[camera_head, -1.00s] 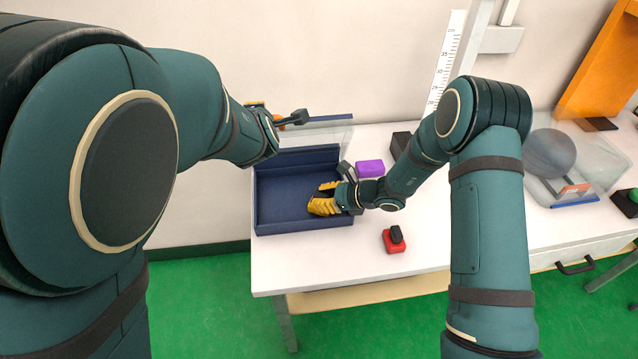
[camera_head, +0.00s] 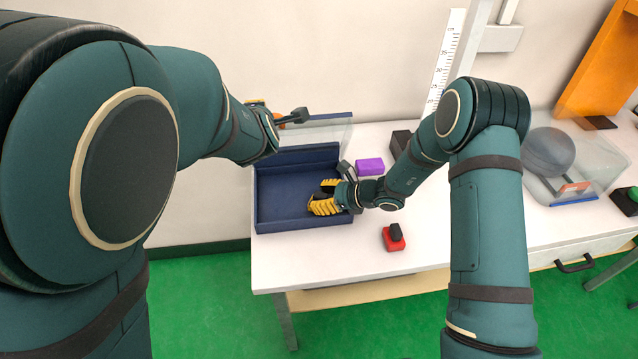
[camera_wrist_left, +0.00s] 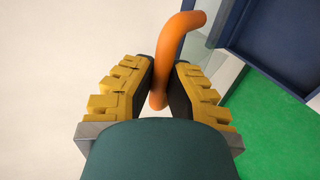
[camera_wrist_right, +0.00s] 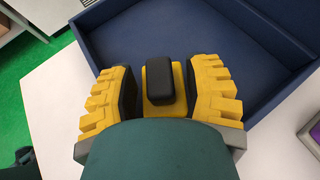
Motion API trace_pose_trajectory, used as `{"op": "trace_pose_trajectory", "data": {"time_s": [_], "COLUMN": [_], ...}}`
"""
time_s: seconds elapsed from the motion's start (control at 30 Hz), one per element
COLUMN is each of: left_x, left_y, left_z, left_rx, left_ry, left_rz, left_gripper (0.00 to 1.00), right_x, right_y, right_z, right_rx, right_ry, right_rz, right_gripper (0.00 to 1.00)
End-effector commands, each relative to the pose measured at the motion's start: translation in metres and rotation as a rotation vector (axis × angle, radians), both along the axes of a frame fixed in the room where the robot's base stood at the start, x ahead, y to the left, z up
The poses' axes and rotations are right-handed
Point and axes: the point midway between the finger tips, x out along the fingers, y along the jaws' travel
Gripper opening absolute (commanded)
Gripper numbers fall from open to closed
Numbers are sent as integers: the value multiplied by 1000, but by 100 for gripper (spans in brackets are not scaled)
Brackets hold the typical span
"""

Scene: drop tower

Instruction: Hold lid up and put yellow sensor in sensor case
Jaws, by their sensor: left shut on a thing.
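The blue sensor case (camera_head: 300,222) stands at the table's left end. Its clear lid (camera_head: 325,132) with a blue edge stands raised at the back. My left gripper (camera_wrist_left: 160,95) is shut on the lid's orange handle (camera_wrist_left: 178,42); the handle also shows in the head view (camera_head: 295,119). My right gripper (camera_wrist_right: 160,88) is low inside the case at its right side, its fingers on both sides of the yellow sensor (camera_wrist_right: 155,106) with a black top. I cannot tell whether the fingers press on it or whether it touches the case floor. The right fingers (camera_head: 328,197) hide the sensor in the head view.
A purple block (camera_head: 370,167) and a red sensor with black top (camera_head: 394,240) lie on the white table, right of the case. A dark box (camera_head: 401,142) is behind my right forearm. A clear bin with a grey ball (camera_head: 549,153) stands far right.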

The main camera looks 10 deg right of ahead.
Motion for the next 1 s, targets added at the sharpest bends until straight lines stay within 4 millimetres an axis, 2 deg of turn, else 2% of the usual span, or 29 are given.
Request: {"op": "trace_pose_trajectory", "data": {"time_s": [0.03,0.27,0.7,1.0], "left_x": [1,1,1,0], "left_y": [-1,0,0,0], "left_z": [3,3,1,1], "left_rx": [-4,-3,-2,-1], "left_ry": [-9,-9,-4,-3], "left_rz": [0,0,1,0], "left_gripper": [0,0,0,0], "right_x": [-5,-8,-41,-54], "right_y": [-1,-8,-68,-90], "right_z": [-10,-7,39,56], "right_rx": [-9,-10,-3,-2], "right_ry": [19,20,3,-1], "right_rz": [0,-2,-5,0], "right_gripper": [49,49,49,49]}}
